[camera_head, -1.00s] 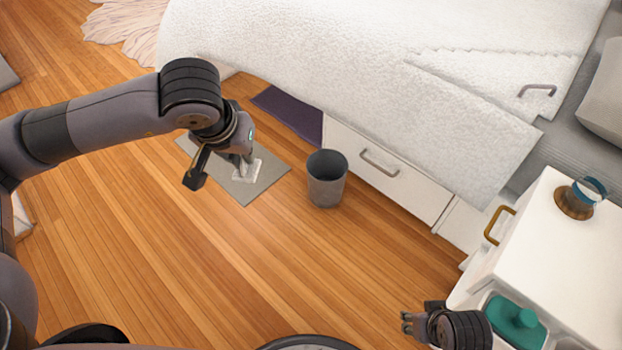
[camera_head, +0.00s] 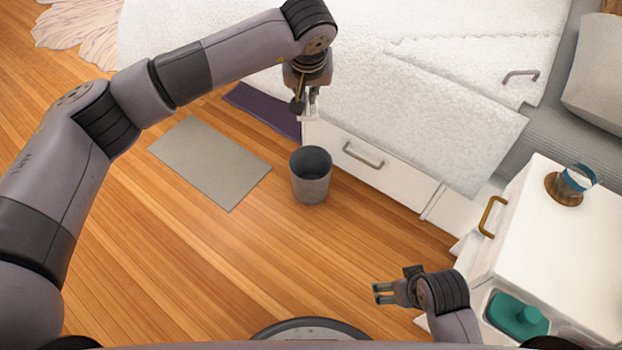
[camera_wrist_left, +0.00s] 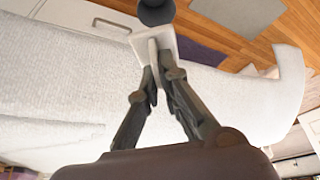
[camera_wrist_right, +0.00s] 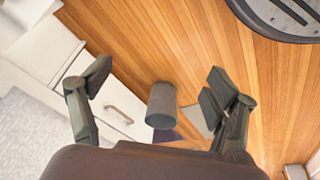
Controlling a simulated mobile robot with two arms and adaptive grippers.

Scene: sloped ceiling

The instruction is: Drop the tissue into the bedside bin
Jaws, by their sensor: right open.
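The tissue (camera_head: 309,118) is a small white piece in the jaws of my left gripper (camera_head: 306,104). In the left wrist view the tissue (camera_wrist_left: 168,45) is pinched between the fingertips (camera_wrist_left: 153,78). The bedside bin (camera_head: 311,178) is a grey open-topped cylinder standing upright on the floor. My left gripper is raised beyond the bin in the head view, over the bed's drawer side. The bin also shows in the left wrist view (camera_wrist_left: 156,12) and the right wrist view (camera_wrist_right: 161,108). My right gripper (camera_head: 384,293) is open and empty, near the nightstand.
A bare grey mat (camera_head: 210,162) lies on the wooden floor left of the bin. The bed with a white drawer (camera_head: 365,165) is behind the bin. A white nightstand (camera_head: 540,235) at right carries a cup (camera_head: 572,184). The floor in front of the bin is clear.

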